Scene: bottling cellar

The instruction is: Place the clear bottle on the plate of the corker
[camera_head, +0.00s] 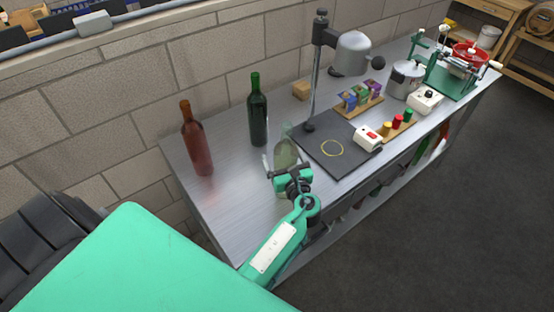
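The clear bottle (286,152) stands upright on the metal bench, left of the corker. My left gripper (287,163) is at the bottle, with one finger on each side of it. A small gap shows between the left finger and the glass, so the gripper looks open. The gripper hides the lower part of the bottle. The corker has a dark flat plate (316,165) with a yellow ring (332,148) marked on it. Its post (316,75) and grey head (352,53) rise at the back of the plate. My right gripper is not in view.
A red-brown bottle (197,142) and a dark green bottle (258,115) stand left and behind. A white box with a red switch (368,138) is at the plate's right edge. Further right are coloured pieces, a pot (405,80) and a green-based machine (446,82). The ring is clear.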

